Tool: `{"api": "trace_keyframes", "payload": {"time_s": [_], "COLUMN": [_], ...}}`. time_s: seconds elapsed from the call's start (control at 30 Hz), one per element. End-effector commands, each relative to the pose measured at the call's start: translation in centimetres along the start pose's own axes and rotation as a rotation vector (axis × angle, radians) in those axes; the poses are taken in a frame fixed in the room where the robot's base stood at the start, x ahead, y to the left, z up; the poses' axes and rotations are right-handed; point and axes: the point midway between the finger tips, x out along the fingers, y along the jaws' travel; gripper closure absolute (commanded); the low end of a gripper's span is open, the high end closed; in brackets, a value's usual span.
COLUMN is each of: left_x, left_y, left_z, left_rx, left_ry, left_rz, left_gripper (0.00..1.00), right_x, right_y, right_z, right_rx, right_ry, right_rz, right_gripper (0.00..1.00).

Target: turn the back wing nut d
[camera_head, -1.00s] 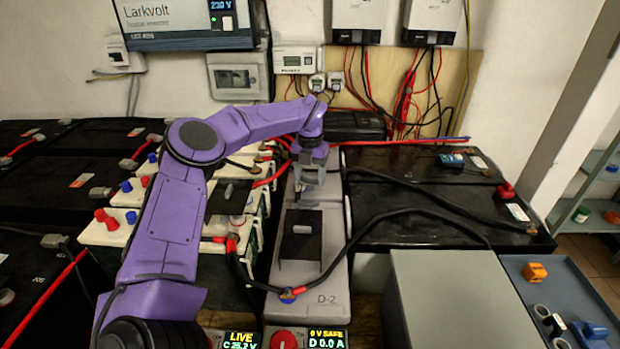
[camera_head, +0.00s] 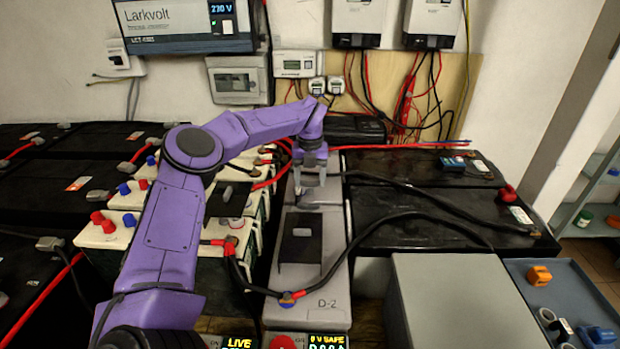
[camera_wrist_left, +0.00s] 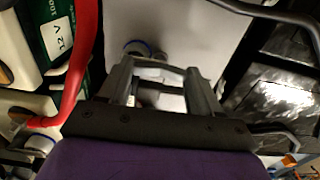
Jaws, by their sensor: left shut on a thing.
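The grey D-2 battery (camera_head: 325,285) stands in the middle of the head view. My left gripper (camera_head: 306,196) reaches down to its back end from above. Its jaws are shut on the back wing nut d, which is mostly hidden by the fingers. In the left wrist view, the two fingers of my left gripper (camera_wrist_left: 160,85) stand a little apart, with a small pale part between them. A round post with a blue ring (camera_wrist_left: 137,48) shows just beyond the fingers. My right gripper is not in view.
A black cable (camera_head: 375,222) arches from the battery's front terminal (camera_head: 288,297) to the right. A black bracket (camera_head: 301,240) sits on its top. White batteries (camera_head: 105,232) stand left, black batteries (camera_head: 400,215) right. A grey box (camera_head: 450,290) and blue tray (camera_head: 520,275) are front right.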

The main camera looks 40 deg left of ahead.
Motion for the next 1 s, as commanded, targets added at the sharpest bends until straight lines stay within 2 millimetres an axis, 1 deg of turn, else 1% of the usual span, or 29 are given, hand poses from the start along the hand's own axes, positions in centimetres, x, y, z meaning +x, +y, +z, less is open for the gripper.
{"api": "trace_keyframes", "payload": {"time_s": [0.07, 0.1, 0.17, 0.43, 0.53, 0.57, 0.63, 0.8, 0.9, 1.0], "left_x": [-0.3, -0.3, -0.2, -0.1, -0.9, -1.4, -3.0, -7.2, -9.2, -10.3], "left_y": [0.0, 0.0, 0.0, 0.0, 0.0, 0.0, -0.1, 0.0, 0.0, 0.0], "left_z": [0.2, 0.2, 0.2, 0.1, 0.1, 0.1, 0.1, 0.1, 0.1, 0.1], "left_rx": [-0.002, -0.002, -0.002, -0.001, -0.001, -0.001, -0.001, -0.001, -0.002, -0.001], "left_ry": [-0.007, -0.007, -0.007, -0.003, -0.003, -0.004, -0.005, -0.006, -0.006, -0.005], "left_rz": [-0.002, -0.002, -0.002, -0.001, -0.001, -0.001, -0.003, -0.001, -0.002, -0.001], "left_gripper": [0.67, 0.30, 0.11, 0.11, 0.11, 0.11, 0.11, 0.11, 0.11, 0.11], "right_x": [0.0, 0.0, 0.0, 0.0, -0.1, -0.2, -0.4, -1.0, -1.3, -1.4], "right_y": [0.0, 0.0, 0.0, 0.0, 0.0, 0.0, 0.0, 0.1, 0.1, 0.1], "right_z": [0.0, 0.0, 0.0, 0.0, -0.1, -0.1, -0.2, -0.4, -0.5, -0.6], "right_rx": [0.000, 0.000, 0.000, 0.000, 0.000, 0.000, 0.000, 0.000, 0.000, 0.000], "right_ry": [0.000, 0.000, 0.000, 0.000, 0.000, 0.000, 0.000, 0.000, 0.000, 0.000], "right_rz": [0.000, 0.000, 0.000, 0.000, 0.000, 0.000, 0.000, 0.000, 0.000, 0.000], "right_gripper": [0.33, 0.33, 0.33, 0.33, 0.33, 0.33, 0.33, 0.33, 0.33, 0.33]}}
